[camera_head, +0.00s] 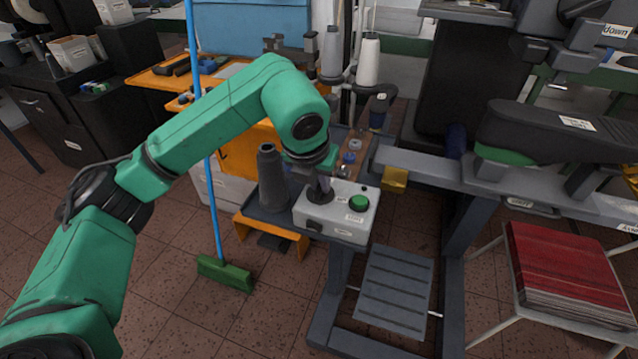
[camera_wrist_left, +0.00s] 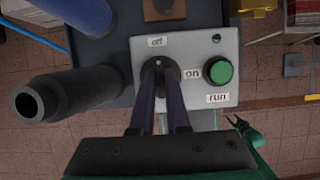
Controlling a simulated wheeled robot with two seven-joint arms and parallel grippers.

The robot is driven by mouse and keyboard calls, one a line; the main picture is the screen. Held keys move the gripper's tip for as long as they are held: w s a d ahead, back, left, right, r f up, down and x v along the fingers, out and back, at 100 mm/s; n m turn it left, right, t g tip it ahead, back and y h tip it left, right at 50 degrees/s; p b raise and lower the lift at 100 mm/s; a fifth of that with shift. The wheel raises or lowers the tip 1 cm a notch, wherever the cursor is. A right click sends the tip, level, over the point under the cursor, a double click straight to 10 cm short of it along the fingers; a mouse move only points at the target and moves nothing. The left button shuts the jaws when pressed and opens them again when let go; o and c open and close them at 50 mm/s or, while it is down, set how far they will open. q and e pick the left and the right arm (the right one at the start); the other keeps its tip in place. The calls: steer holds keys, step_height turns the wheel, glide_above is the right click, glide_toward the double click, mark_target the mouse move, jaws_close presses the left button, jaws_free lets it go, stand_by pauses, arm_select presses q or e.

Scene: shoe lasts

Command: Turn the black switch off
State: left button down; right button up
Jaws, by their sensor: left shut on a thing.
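The black switch (camera_wrist_left: 159,76) is a round knob on a pale grey control box (camera_head: 337,223), with an "off" label above it and an "on" label to its right in the left wrist view. My left gripper (camera_wrist_left: 159,94) reaches down over the box and is shut on the black switch, one finger on each side. In the head view the left gripper (camera_head: 321,184) partly hides the knob.
A green button (camera_head: 359,202) is close to the knob on the same box. A dark cylinder (camera_head: 271,178) stands just left of the box. Thread spools (camera_head: 368,60) stand behind. A machine arm (camera_head: 560,130) is at the right, and a broom (camera_head: 224,272) at the left.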

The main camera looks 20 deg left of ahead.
arm_select(q)
steer(key=shift+w+r, duration=0.15)
steer(key=shift+r, duration=0.05)
stand_by(0.3)
steer(key=c, duration=1)
jaws_free()
steer(key=shift+o, duration=0.5)
steer(key=shift+f, duration=0.1)
steer(key=v, duration=1.4)
steer(key=shift+s+r, duration=0.25)
steer(key=shift+s, duration=0.1)
steer(key=shift+w+d, duration=0.1)
steer(key=shift+f, duration=0.1)
